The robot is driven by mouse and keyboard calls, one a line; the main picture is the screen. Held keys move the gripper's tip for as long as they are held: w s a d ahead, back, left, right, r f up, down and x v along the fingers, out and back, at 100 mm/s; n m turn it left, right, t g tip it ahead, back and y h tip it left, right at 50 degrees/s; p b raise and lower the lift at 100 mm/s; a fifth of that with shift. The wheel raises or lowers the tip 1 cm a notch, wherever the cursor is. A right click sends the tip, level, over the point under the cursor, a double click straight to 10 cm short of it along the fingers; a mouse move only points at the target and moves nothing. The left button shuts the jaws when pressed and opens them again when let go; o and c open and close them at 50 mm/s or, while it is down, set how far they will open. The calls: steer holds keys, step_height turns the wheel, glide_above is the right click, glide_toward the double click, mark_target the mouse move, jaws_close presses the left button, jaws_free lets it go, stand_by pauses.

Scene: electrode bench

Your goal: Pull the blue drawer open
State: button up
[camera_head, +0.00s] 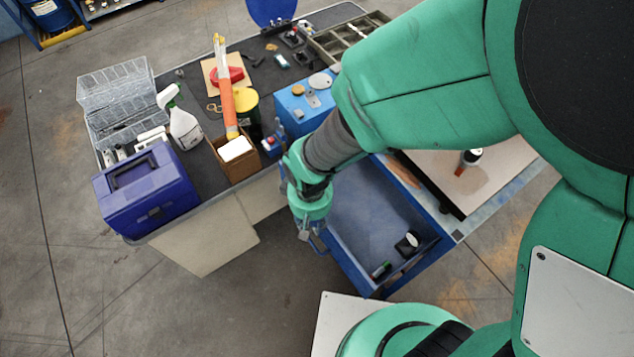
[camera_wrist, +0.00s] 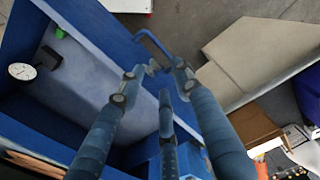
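The blue drawer (camera_head: 372,212) stands well out from under the bench, its inside in plain sight in the head view. It also shows in the wrist view (camera_wrist: 88,75), on the left. My gripper (camera_head: 305,232) is at the drawer's outer end, low beside its front. In the wrist view the fingers of my gripper (camera_wrist: 158,78) reach toward a thin blue bar handle (camera_wrist: 150,38). The fingertips are close around the handle's near part. They overlap it, and I cannot tell whether they are shut on it.
A dark round-faced item (camera_head: 408,241) and a small green-ended item (camera_head: 381,270) lie in the drawer. A purple-blue toolbox (camera_head: 147,190), spray bottle (camera_head: 184,128) and brown box (camera_head: 236,160) stand on the bench. Open floor (camera_head: 230,305) lies before the drawer.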

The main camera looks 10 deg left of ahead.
step_height(320, 180, down, 14)
steer(key=b, duration=0.3)
steer(key=shift+r, duration=0.25)
stand_by(0.3)
jaws_close()
